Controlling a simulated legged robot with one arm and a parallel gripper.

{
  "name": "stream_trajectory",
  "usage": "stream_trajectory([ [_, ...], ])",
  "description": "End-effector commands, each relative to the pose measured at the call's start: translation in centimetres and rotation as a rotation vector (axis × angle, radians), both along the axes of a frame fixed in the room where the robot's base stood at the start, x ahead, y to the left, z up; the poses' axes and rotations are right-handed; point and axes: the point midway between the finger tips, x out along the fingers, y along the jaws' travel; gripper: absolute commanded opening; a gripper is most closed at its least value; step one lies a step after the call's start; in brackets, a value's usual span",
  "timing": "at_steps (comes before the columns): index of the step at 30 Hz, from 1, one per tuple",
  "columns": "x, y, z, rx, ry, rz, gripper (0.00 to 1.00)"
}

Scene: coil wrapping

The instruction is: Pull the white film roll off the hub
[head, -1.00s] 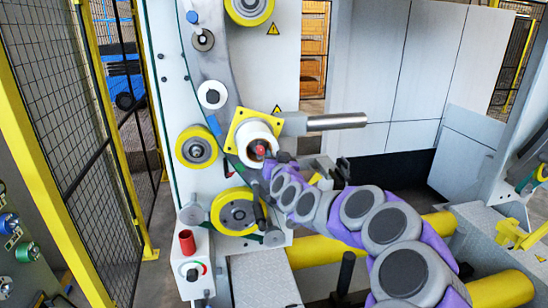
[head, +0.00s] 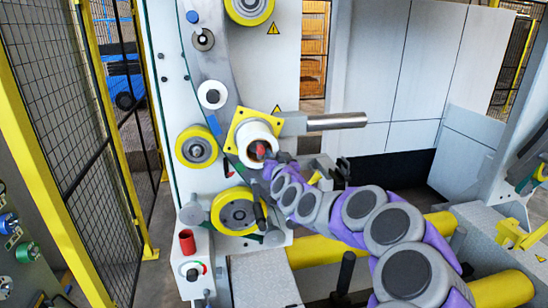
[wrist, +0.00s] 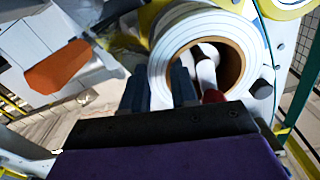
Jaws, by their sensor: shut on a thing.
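The white film roll (head: 256,134) sits in front of a yellow square plate (head: 238,118) on the machine's upright face. In the wrist view the roll (wrist: 163,62) shows its end face and brown core. Inside the core are a white hub part (wrist: 206,72) and a red piece (wrist: 212,96); the red piece also shows in the head view (head: 260,149). My gripper (head: 270,167) is at the roll's lower right edge. In the wrist view my gripper (wrist: 160,82) has its blue-grey fingers on either side of the roll's wall, shut on it. The fingertips' contact is partly hidden.
A yellow-rimmed wheel (head: 238,211) is below the roll and another (head: 196,147) to its left. A metal cylinder (head: 336,122) sticks out to the right behind it. Yellow beams (head: 316,251) cross below my arm. Open space lies to the right, before white panels.

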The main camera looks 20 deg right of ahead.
Motion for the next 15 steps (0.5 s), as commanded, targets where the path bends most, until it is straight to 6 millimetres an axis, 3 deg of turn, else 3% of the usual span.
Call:
stream_trajectory([
  [15, -1.7, 0.2, -0.1, 0.000, 0.002, -0.002, 0.00],
])
